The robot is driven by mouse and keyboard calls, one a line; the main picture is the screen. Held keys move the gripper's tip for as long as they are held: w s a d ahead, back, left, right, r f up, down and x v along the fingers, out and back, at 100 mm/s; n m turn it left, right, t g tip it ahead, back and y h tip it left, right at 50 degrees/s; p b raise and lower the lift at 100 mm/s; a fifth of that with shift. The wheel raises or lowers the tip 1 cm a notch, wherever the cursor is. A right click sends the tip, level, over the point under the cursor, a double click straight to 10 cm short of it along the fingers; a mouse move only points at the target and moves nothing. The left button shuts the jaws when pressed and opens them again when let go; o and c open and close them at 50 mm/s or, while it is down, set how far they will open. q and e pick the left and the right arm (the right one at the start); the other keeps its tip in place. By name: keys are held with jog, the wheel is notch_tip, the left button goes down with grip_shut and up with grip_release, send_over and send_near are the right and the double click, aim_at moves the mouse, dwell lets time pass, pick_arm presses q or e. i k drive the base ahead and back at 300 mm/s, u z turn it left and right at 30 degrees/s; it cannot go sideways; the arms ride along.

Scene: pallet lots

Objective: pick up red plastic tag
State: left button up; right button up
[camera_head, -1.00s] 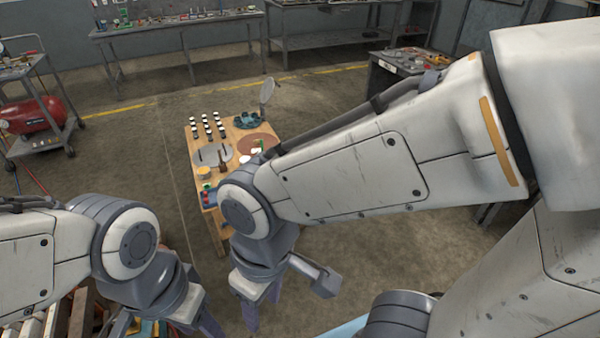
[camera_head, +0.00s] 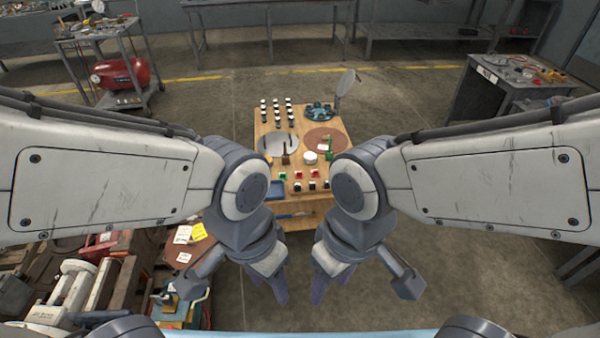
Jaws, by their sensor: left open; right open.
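Small red pieces (camera_head: 298,175) stand near the front of the wooden table (camera_head: 262,130), among green and black-and-white ones. They are too small to tell which, if any, is the red plastic tag. My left gripper (camera_head: 267,283) and my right gripper (camera_head: 331,283) hang side by side in front of the table, pointing down. Both are open and hold nothing that I can see. They are apart from the red pieces. My arms hide parts of the table's sides.
The table also bears a grey disc (camera_head: 274,142), a brown disc (camera_head: 322,134), a teal round tray (camera_head: 319,111) and a green bottle (camera_head: 329,152). A cluttered pallet (camera_head: 115,255) lies at the lower left. A grey workbench (camera_head: 497,92) stands at the right. Floor at the right is largely clear.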

aim_at(299, 174)
jog(key=u, duration=0.1)
jog(key=k, duration=0.4)
jog(key=z, duration=0.6)
jog(key=i, duration=1.85)
jog(key=u, duration=1.25)
jog(key=i, duration=0.6)
jog(key=u, duration=0.55)
